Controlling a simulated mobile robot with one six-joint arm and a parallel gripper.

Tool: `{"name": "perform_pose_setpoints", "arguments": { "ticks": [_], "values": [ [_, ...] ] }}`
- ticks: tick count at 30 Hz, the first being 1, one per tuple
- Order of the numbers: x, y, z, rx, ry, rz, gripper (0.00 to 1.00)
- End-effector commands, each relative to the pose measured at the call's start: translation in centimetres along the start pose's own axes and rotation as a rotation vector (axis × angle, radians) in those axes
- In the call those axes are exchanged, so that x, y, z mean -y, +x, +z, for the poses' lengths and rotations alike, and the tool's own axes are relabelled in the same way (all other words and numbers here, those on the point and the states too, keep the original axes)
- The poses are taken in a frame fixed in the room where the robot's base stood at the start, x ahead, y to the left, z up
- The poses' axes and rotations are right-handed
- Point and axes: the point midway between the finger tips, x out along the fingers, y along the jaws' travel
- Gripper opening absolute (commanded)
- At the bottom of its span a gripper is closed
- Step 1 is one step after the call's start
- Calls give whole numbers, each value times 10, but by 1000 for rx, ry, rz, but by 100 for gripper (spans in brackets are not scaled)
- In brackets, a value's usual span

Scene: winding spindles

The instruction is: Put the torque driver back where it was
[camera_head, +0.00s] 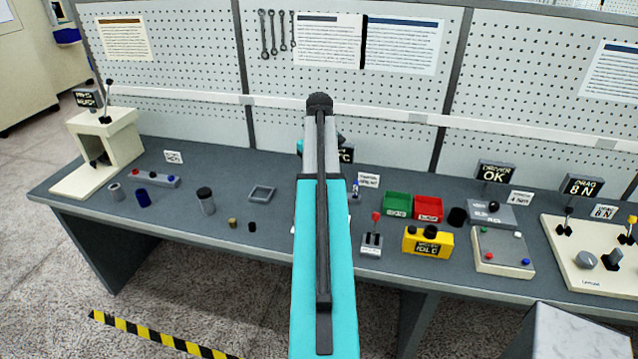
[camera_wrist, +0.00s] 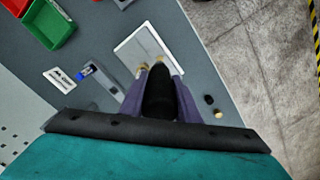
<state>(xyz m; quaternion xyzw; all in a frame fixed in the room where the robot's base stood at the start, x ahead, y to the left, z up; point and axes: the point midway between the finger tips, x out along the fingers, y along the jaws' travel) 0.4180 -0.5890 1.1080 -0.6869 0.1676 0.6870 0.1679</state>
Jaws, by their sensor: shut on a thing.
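In the wrist view my gripper (camera_wrist: 158,90) is shut on a dark, rounded, upright-looking object, which I take to be the torque driver (camera_wrist: 158,98). The purple-grey fingers stand on either side of it, above the bench. Its lower end is hidden, so I cannot tell whether it touches anything. In the head view my teal arm hides the gripper and the driver. A grey holder (camera_wrist: 103,92) with a blue-topped piece (camera_wrist: 86,71) lies left of the gripper in the wrist view. A pale flat plate (camera_wrist: 140,48) lies just beyond the fingertips.
Green (camera_head: 397,204) and red (camera_head: 429,208) bins stand right of my arm, behind a red-knobbed switch box (camera_head: 371,243) and a yellow box (camera_head: 427,241). Small brass (camera_head: 232,223) and black (camera_head: 252,227) cylinders and a square grey tray (camera_head: 262,193) stand left. Pegboard closes the back.

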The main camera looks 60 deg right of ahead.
Motion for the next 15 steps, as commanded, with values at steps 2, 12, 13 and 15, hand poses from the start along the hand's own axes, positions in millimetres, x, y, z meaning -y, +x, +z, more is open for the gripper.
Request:
{"name": "perform_pose_setpoints", "arguments": {
  "ticks": [2,12,13,15],
  "values": [
    [0,-4,0,-1,0,1,2],
    [0,-7,0,-1,0,1,2],
    [0,-7,0,-1,0,0,2],
    [0,-7,0,-1,-1,0,2]
  ]
}}
